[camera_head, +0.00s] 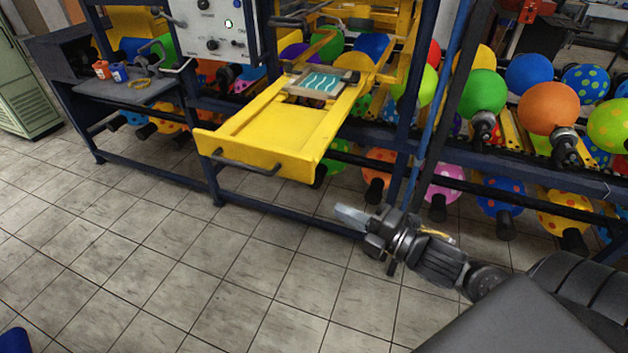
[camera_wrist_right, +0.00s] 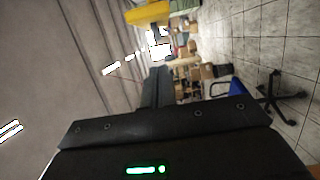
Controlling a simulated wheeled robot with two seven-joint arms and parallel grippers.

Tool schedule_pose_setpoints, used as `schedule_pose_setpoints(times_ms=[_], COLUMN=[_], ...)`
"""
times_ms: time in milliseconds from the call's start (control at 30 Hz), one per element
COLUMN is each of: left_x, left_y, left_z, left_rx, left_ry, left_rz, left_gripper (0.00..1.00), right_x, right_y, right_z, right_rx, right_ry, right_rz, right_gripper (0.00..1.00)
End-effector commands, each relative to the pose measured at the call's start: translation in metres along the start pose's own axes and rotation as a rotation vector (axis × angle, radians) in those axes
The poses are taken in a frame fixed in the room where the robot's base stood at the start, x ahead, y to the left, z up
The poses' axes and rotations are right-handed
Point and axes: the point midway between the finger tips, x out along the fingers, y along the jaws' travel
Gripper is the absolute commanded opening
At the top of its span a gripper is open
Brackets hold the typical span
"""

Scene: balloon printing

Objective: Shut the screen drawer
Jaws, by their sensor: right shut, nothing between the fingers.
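The yellow screen drawer (camera_head: 280,133) is pulled out from the blue-framed machine in the head view. It has a dark handle (camera_head: 246,164) on its front edge. A framed screen with a teal wave print (camera_head: 318,84) lies towards its back. My right gripper (camera_head: 345,213) is shut and empty, low and to the right of the drawer's front, apart from it. In the right wrist view the dark gripper body (camera_wrist_right: 160,130) fills the bottom, with the room beyond it. My left gripper does not show.
Rows of coloured balloons on black holders, such as an orange one (camera_head: 548,107), line the machine's right side. A grey side shelf (camera_head: 125,90) holds small orange and blue containers. Blue frame posts stand close to my right gripper. The tiled floor (camera_head: 150,250) in front is clear.

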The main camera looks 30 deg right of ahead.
Motion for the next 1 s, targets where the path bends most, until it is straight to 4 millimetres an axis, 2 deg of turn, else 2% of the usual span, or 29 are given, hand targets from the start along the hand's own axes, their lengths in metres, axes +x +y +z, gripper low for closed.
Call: schedule_pose_setpoints(times_ms=[167, 333, 433, 500, 800, 1000], left_x=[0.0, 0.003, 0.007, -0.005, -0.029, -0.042], left_y=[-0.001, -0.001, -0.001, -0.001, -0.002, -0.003], left_z=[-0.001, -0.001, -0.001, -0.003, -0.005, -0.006], left_rx=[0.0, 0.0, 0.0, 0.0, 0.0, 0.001], left_ry=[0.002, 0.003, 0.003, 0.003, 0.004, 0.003], left_rz=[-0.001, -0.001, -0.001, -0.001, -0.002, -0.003], left_gripper=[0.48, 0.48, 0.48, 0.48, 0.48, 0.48], right_x=[-0.001, 0.01, 0.024, 0.038, 0.101, 0.106], right_y=[0.006, 0.005, 0.006, 0.012, 0.011, 0.009], right_z=[-0.004, -0.004, -0.003, -0.003, -0.004, 0.023], right_rx=[-0.015, -0.013, -0.013, -0.009, -0.009, -0.011], right_ry=[0.009, 0.009, 0.009, 0.006, 0.008, 0.006], right_rz=[0.01, 0.013, 0.015, 0.014, 0.011, 0.007], right_gripper=[0.0, 0.0, 0.0, 0.0, 0.0, 0.0])
